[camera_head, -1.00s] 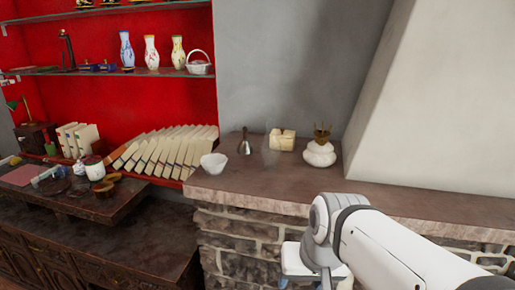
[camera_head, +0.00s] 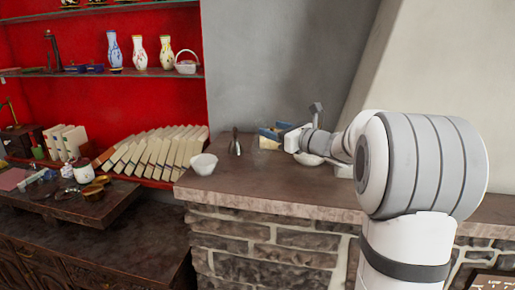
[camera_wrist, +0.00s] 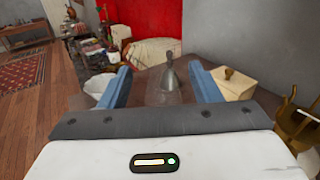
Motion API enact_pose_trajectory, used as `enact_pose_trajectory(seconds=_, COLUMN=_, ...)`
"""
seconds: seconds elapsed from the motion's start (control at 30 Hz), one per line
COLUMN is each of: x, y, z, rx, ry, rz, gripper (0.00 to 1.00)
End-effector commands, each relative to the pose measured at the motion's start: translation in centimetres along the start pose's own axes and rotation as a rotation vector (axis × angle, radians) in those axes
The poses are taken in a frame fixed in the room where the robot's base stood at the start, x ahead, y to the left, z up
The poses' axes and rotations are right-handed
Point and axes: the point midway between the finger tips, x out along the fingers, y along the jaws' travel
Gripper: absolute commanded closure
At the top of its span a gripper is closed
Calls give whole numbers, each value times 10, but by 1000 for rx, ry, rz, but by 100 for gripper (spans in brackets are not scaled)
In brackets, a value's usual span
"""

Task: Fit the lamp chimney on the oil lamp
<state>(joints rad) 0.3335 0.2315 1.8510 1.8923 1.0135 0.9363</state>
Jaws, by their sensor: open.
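The clear glass lamp chimney (camera_wrist: 168,95) shows faintly in the wrist view, between my blue fingers. My gripper (camera_wrist: 164,82) is open, with a finger on either side of it; I cannot tell whether they touch the glass. In the head view my gripper (camera_head: 270,134) is above the stone ledge, and the chimney is not clear there. The oil lamp's white body (camera_head: 308,160) is mostly hidden behind my arm. Its brass burner (camera_wrist: 298,125) shows at the right edge of the wrist view, to the right of my gripper.
A metal bell-like object (camera_head: 235,146) stands just beyond the chimney in the wrist view. A white bowl (camera_head: 203,164) is left on the ledge (camera_head: 250,190). A cream box (camera_wrist: 232,84) is close to the right finger. The wall is behind.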

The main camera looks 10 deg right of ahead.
Motion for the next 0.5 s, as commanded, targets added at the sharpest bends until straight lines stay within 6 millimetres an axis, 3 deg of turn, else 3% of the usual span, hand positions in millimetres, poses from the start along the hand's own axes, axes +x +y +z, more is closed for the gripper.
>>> enact_pose_trajectory(seconds=0.13, x=9, y=-11, z=4, rx=43, ry=-26, rz=-23, gripper=43)
enact_pose_trajectory(seconds=0.5, x=48, y=-5, z=7, rx=42, ry=-24, rz=-20, gripper=43)
